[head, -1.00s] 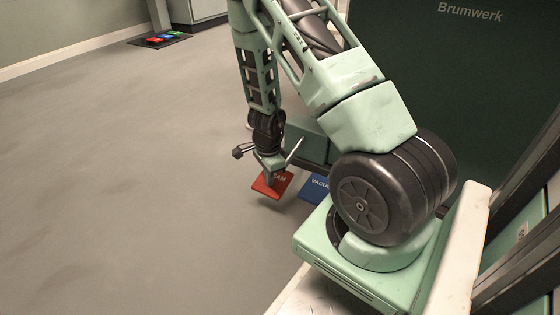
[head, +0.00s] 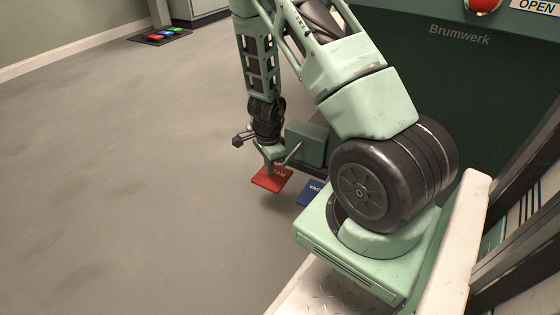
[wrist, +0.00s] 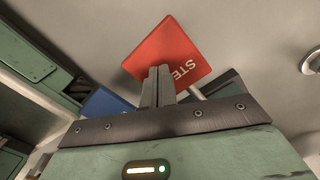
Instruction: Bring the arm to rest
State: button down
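My arm reaches down from its mint-green base, bent at the elbow, in the head view. My gripper (head: 269,166) hangs low, just at the far edge of a red plate marked STEAM (head: 272,180). In the wrist view the two grey fingers (wrist: 158,85) stand side by side, shut, with nothing visible between them. The red plate (wrist: 166,50) lies beyond the fingertips there; whether they touch it I cannot tell.
A blue plate marked VACUUM (head: 313,193) lies right of the red one, partly hidden by my arm. A dark green Brumwerk machine (head: 450,80) with a red button (head: 483,4) and an OPEN sign (head: 535,5) stands at right. The floor at left (head: 120,180) is clear.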

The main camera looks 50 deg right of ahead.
notch_tip(320, 180, up, 2)
jog(key=shift+r+p, duration=0.1)
jog(key=shift+p, duration=0.6)
jog(key=w+a+r+n+y+p, duration=0.25)
jog(key=a+r+n+p, duration=0.7)
jog(key=a+r, duration=1.15)
jog(key=s+a+r+n+p, duration=0.1)
jog(key=s+a+r+n, duration=0.8)
jog(key=a+r+n, duration=0.15)
jog(key=s+a+r+n+h+p, duration=0.2)
jog(key=s+r+n+p, duration=0.3)
jog(key=s+r+n, duration=0.55)
notch_tip(320, 180, up, 36)
jog(key=p, duration=3.7)
jog(key=shift+r, duration=0.15)
